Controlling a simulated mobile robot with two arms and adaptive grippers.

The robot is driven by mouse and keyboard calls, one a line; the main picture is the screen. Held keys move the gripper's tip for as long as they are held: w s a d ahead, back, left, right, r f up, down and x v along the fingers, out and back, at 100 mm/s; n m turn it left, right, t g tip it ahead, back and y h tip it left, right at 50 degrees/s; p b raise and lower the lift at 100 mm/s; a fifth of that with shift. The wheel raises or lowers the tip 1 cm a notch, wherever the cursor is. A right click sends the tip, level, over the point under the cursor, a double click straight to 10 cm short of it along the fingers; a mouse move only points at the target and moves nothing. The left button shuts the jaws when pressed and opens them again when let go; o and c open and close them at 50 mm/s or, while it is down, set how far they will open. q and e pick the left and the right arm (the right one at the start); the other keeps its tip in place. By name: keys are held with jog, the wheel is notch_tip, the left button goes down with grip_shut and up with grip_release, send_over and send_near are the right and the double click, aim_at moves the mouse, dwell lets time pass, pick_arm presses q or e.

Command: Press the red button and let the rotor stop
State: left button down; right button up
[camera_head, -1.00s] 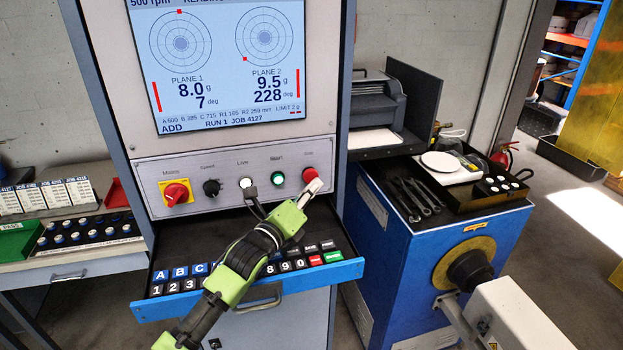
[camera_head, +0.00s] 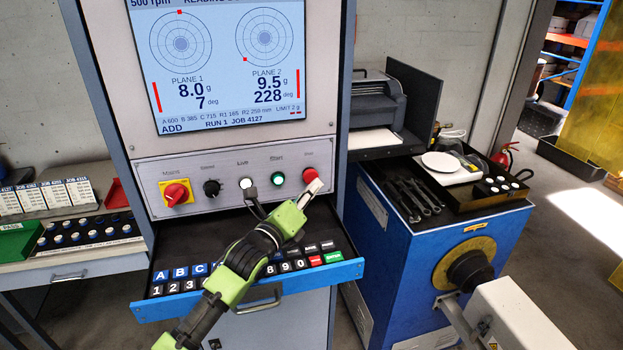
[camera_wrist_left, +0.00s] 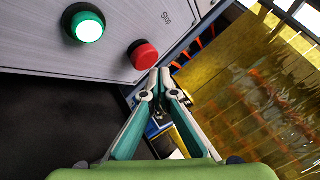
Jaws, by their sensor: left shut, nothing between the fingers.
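The red stop button (camera_head: 309,175) is on the cabinet's control panel, right of the lit green start button (camera_head: 278,179). My left gripper (camera_head: 314,186) is shut and empty, its tips just below and in front of the red button. In the left wrist view the red button (camera_wrist_left: 143,56) lies just up and left of the shut fingertips (camera_wrist_left: 160,72); I cannot tell whether they touch. The screen (camera_head: 228,60) reads 500 rpm, plane 1 8.0 g at 7 deg and plane 2 9.5 g at 228 deg. The rotor itself is not recognisable here. My right gripper is not in view.
A keyboard drawer (camera_head: 180,300) sticks out under my left arm. The panel also holds a red-and-yellow mains switch (camera_head: 176,193) and a speed knob (camera_head: 211,188). A blue cabinet (camera_head: 400,255) with wrenches (camera_head: 418,197) stands to the right.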

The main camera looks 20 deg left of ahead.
pick_arm(q)
jog(key=shift+w+a, duration=0.1)
jog(key=shift+w, duration=0.1)
jog(key=shift+w+a, duration=0.15)
jog(key=shift+w, duration=0.05)
jog(key=shift+w+a, duration=0.25)
jog(key=shift+w, duration=0.1)
dwell(0.8)
jog(key=shift+s+d, duration=0.45)
jog(key=shift+s, duration=0.3)
jog(key=s+d+p, duration=0.1)
jog(key=s, duration=0.1)
jog(key=s+d+p, duration=0.1)
jog(key=s+d, duration=0.1)
dwell(0.5)
